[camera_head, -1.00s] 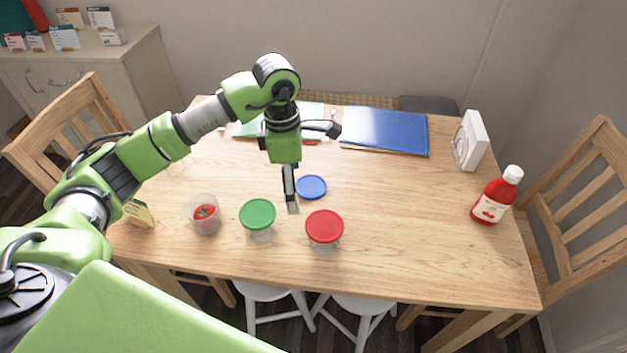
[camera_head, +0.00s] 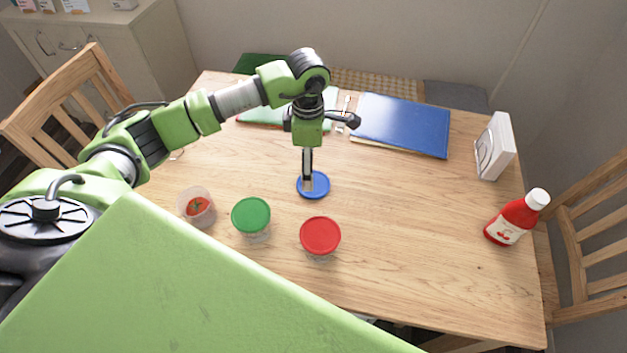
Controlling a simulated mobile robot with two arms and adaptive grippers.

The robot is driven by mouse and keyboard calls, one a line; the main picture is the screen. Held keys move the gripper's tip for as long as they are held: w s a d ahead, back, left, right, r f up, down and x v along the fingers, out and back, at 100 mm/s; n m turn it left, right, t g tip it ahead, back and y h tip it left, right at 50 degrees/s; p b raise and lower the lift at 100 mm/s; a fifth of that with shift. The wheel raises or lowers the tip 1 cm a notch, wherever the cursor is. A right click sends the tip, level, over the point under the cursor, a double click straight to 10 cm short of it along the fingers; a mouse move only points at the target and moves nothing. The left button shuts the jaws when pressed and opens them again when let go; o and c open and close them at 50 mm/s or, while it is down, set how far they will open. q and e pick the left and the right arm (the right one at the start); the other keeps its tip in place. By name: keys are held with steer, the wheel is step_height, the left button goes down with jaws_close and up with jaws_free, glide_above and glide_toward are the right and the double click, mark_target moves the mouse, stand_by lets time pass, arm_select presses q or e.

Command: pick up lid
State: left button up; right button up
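A round blue lid (camera_head: 322,190) lies flat on the wooden table near the middle. My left gripper (camera_head: 307,186) points down over the blue lid, its fingertips at or just above the lid's surface. From this angle the fingers overlap, so I cannot tell whether they are open or touch the lid. A green lid (camera_head: 251,214) and a red lid (camera_head: 320,235) each sit on a clear container, nearer to me. An uncovered clear container (camera_head: 196,207) with red food inside stands to their left. My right gripper is not in view.
On the wooden table (camera_head: 420,220), a blue folder (camera_head: 405,124) lies at the back, beside a green one (camera_head: 262,119). The table between the lids and the bottle is clear.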

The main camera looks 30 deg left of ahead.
mark_target(321, 182)
arm_select(q)
steer(key=shift+w+f, duration=0.1)
steer(key=shift+f, duration=0.55)
steer(key=shift+w+f, duration=0.1)
steer(key=shift+f, duration=0.25)
steer(key=shift+d+f, duration=0.1)
steer(key=shift+f, duration=0.15)
steer(key=f, duration=0.1)
steer(key=f+p, duration=0.1)
steer(key=f, duration=0.2)
steer(key=shift+w+d+f+p, duration=0.2)
steer(key=shift+d+f+p, duration=0.05)
steer(key=shift+f+p, duration=0.15)
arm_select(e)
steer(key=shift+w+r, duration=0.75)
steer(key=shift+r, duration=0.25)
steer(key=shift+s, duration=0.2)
arm_select(q)
steer(key=shift+f+b, duration=0.25)
steer(key=shift+b, duration=0.15)
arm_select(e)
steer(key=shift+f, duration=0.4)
arm_select(q)
steer(key=c, duration=0.9)
